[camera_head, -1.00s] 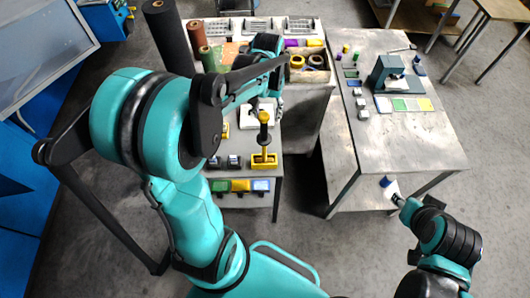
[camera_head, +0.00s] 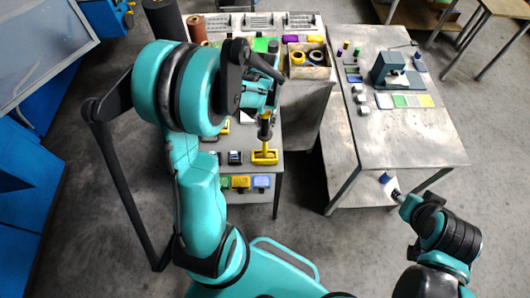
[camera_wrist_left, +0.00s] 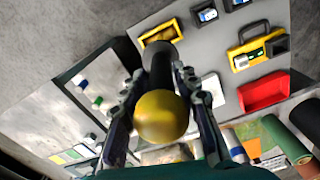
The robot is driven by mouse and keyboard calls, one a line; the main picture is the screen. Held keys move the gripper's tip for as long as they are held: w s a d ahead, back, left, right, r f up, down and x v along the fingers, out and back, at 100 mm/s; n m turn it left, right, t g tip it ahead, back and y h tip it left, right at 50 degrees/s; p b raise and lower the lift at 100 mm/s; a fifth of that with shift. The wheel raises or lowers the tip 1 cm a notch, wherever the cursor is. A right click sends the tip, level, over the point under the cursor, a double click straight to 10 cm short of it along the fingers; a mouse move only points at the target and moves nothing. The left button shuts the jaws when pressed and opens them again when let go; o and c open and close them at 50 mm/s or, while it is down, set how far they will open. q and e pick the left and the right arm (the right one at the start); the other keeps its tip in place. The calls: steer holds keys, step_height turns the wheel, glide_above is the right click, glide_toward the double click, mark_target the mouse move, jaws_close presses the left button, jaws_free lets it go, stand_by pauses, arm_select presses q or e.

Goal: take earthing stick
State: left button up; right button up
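The earthing stick (camera_head: 265,131) stands upright in a yellow holder (camera_head: 264,157) near the front edge of the left table. In the left wrist view its yellow ball top (camera_wrist_left: 162,116) is close to the camera. Its black shaft (camera_wrist_left: 160,66) runs down to the yellow holder (camera_wrist_left: 161,33). My left gripper (camera_head: 266,112) is at the top of the stick. In the wrist view its fingers (camera_wrist_left: 160,82) are apart, one on each side of the stick, with a narrow gap visible.
A red tray (camera_wrist_left: 264,92) and a yellow case (camera_wrist_left: 258,50) show in the wrist view. A wooden bin (camera_head: 308,72) stands behind. The right table (camera_head: 410,145) has a clear front.

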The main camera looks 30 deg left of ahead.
arm_select(q)
jaws_close()
steer(key=shift+r, duration=0.1)
